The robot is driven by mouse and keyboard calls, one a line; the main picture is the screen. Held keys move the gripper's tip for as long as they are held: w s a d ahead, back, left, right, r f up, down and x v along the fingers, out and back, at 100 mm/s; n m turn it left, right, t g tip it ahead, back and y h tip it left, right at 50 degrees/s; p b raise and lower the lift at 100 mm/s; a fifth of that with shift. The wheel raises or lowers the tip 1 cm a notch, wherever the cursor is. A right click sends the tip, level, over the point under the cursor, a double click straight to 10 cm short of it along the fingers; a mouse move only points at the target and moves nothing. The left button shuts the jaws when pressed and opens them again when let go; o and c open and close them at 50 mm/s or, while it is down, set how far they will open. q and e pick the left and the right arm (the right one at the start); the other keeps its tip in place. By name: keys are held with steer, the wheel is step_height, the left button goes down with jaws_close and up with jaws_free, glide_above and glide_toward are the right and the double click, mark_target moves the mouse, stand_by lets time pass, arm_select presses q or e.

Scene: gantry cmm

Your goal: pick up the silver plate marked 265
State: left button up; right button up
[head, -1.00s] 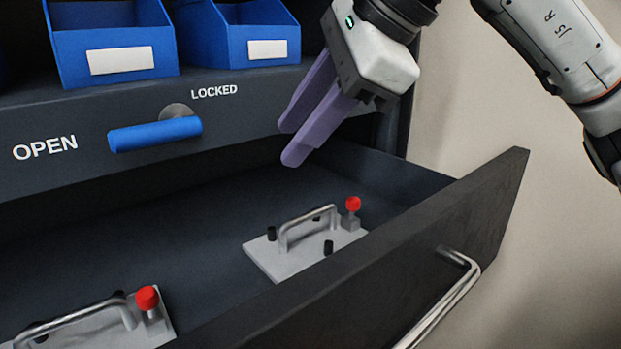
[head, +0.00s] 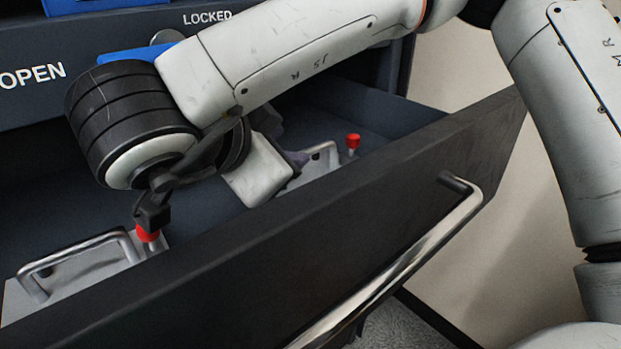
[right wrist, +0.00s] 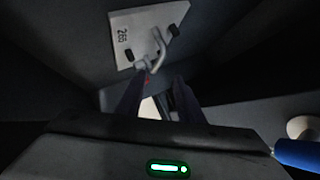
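The plate marked 265 (right wrist: 125,40) shows in the right wrist view, pale, with a bent metal handle (right wrist: 157,52) and dark pegs. In the head view, a silver plate (head: 312,172) with a handle lies at the right end of the open drawer, mostly hidden by my right arm; its number is not readable there. My right gripper (head: 292,160) is down in the drawer beside that plate, its purple fingers largely hidden. In the right wrist view the fingers (right wrist: 157,95) are apart, with the handle beyond their tips. I see no grip on it. My left gripper is out of view.
Another silver plate (head: 75,272) with a handle and red knob lies left in the drawer, under my right wrist. The black drawer front (head: 400,205) with its bar handle (head: 400,260) stands close to my arm. A blue lever (head: 135,52) is above the drawer.

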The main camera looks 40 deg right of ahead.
mark_target(304, 151)
steer(key=shift+p+x, duration=0.65)
steer(key=shift+x, duration=3.45)
steer(key=shift+s+f, duration=0.1)
steer(key=shift+f, duration=0.05)
jaws_close()
steer(key=shift+s+f, duration=0.1)
